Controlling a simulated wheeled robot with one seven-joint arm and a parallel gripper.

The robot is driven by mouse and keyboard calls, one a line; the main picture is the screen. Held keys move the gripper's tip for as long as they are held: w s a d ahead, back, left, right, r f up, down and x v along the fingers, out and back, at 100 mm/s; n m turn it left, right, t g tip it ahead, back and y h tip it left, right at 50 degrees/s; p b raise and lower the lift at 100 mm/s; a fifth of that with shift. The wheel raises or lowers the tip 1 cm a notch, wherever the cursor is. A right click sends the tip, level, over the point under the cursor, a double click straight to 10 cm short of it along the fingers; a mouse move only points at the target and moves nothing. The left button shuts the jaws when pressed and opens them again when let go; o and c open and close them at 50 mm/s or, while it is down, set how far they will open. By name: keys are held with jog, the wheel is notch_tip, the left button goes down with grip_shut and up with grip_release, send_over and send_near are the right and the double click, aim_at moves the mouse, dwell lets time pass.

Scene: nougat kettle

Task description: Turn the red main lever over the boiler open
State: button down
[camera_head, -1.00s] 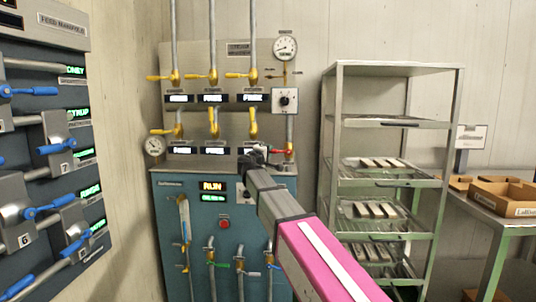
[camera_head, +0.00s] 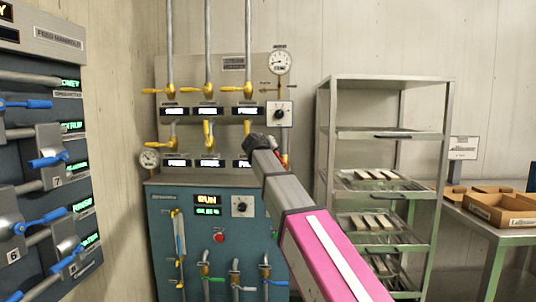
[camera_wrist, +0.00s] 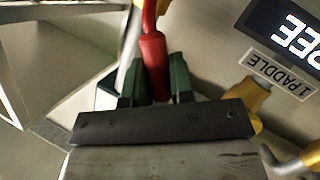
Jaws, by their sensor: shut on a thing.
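The red main lever (camera_wrist: 153,60) shows in the wrist view, with its thick grip between the two dark green fingers. My gripper (camera_wrist: 156,78) is shut on this grip. In the head view my gripper (camera_head: 258,143) is against the steel panel above the teal boiler cabinet (camera_head: 165,235), left of the pipe under the round gauge. There my gripper and wrist hide most of the lever; only a little red shows beside them. The lever's exact angle cannot be told.
Yellow valve handles (camera_head: 208,132) and small displays (camera_head: 207,111) are close on the left of my gripper. A black-knobbed switch box (camera_head: 280,113) is just above right. A steel rack (camera_head: 385,77) stands right. The blue-handled feed manifold (camera_head: 60,45) is at left.

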jog(key=d+m, duration=0.1)
jog(key=d+r+m+y, duration=0.1)
jog(key=shift+d+r+m+g+y, duration=0.1)
jog(key=shift+d+m+g+y, duration=0.2)
jog(key=shift+d, duration=0.05)
jog(key=shift+s+d+r+m+y, duration=0.1)
jog(key=shift+d+m+y, duration=0.7)
jog(key=shift+d+m, duration=0.25)
jog(key=shift+d, duration=0.15)
jog(key=c, duration=1)
grip_release()
jog(key=v, duration=1)
jog(key=shift+s+r, duration=0.3)
